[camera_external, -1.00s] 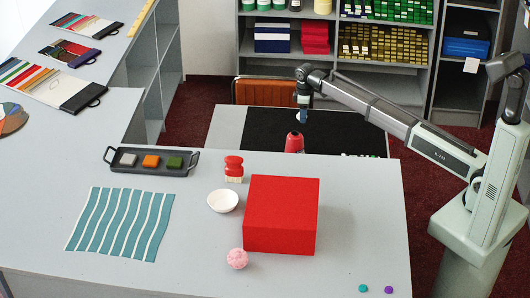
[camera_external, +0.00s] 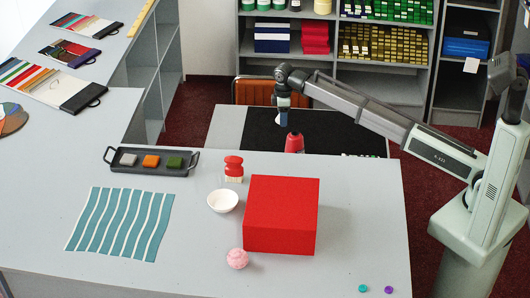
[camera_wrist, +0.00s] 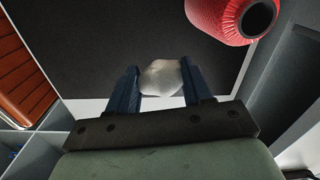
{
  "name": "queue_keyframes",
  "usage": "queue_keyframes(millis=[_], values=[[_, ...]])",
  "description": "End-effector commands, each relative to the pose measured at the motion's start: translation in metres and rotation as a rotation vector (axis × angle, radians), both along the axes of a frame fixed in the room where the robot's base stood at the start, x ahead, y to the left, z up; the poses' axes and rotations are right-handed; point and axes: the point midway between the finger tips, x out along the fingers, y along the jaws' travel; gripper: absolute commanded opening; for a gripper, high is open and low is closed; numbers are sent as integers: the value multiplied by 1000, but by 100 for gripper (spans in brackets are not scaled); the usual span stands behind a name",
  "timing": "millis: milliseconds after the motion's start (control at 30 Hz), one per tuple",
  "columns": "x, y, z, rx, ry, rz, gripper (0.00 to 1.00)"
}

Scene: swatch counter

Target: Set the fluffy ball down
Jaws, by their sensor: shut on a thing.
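My gripper (camera_external: 284,108) is in the air in the external view, over the dark surface behind the counter. In the wrist view its two blue fingers (camera_wrist: 160,80) are shut on a whitish, rounded, soft-looking ball (camera_wrist: 161,78). The ball also shows as a small pale patch at the fingers (camera_external: 279,118) in the external view, partly covered by them. It appears clear of any surface.
A red spool (camera_external: 294,142) stands close by; its hollow top shows in the wrist view (camera_wrist: 258,20). The counter holds a red box (camera_external: 282,215), white bowl (camera_external: 222,201), red-handled brush (camera_external: 233,168), pink textured ball (camera_external: 237,258), tray (camera_external: 112,167) and striped cloth (camera_external: 120,223).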

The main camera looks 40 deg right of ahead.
Motion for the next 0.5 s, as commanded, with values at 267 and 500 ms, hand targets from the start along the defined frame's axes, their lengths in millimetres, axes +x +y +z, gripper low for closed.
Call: queue_keyframes(millis=[267,500], values=[[-52,104,38,0,-1,133,22],[-112,179,72,1,-2,244,22]])
